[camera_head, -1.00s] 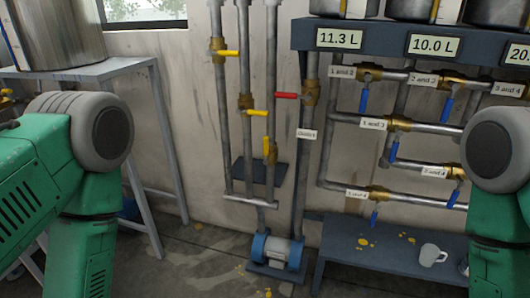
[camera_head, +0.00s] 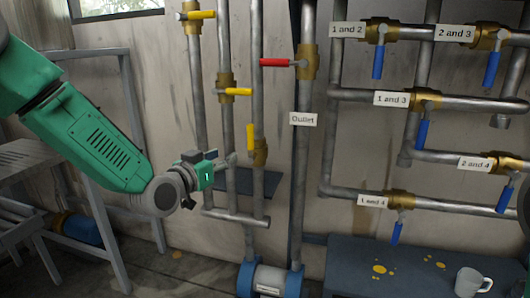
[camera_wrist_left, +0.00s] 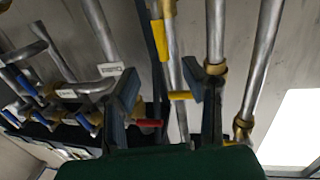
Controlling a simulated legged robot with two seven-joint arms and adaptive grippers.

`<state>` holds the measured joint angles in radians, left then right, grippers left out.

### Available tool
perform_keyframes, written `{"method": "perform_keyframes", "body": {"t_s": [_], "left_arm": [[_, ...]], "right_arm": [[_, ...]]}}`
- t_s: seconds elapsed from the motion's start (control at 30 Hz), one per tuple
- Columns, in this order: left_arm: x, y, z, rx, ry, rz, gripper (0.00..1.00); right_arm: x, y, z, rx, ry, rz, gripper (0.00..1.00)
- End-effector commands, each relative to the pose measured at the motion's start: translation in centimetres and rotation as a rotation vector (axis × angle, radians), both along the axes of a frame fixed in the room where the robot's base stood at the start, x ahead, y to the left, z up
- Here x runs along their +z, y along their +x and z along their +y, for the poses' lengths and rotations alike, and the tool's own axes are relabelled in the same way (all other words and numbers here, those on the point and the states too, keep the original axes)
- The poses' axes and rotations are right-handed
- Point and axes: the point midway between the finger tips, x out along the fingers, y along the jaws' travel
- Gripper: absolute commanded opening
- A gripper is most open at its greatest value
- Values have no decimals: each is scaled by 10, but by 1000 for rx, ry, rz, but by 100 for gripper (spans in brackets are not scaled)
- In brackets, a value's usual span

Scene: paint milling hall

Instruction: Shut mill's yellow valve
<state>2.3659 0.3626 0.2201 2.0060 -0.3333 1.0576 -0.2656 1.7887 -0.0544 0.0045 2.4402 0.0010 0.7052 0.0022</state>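Three valves with yellow handles sit on the pipes left of the outlet pipe. The upper-left handle (camera_head: 201,15) and the middle handle (camera_head: 238,92) lie level, across their pipes. The lower handle (camera_head: 250,137) stands upright, along its pipe. My left gripper (camera_head: 230,160) is below and left of the lower handle in the picture, touching nothing that I can make out. In the left wrist view its two dark fingers (camera_wrist_left: 165,95) are spread and empty. That view looks upside down; the middle handle (camera_wrist_left: 180,95) shows beyond the gap, the lower handle (camera_wrist_left: 158,41) above it. My right gripper is out of view.
A red handle (camera_head: 278,62) sits on the pipe labelled Outlet. Several blue-handled valves (camera_head: 377,62) fill the pipes at right. A blue-ended pump (camera_head: 268,280) stands below. A dark bench (camera_head: 350,262) holds a mug (camera_head: 472,282). A grey metal frame (camera_head: 135,160) stands at left.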

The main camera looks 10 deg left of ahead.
Motion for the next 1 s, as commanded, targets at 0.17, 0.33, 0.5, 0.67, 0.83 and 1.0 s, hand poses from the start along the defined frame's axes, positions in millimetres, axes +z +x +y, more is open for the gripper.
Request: {"method": "perform_keyframes", "body": {"t_s": [0.17,0.33,0.5,0.67,0.83,1.0], "left_arm": [[10,12,0,2,0,-35,38],[8,39,-7,3,1,-33,38],[6,76,-15,2,0,-32,38],[6,106,-22,2,0,-30,38],[6,128,-28,2,-2,-28,38],[8,137,-29,2,-1,-27,38]], "right_arm": [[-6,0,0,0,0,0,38],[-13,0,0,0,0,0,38],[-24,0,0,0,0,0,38],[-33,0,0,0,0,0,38],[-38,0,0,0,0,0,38],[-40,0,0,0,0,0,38]]}}
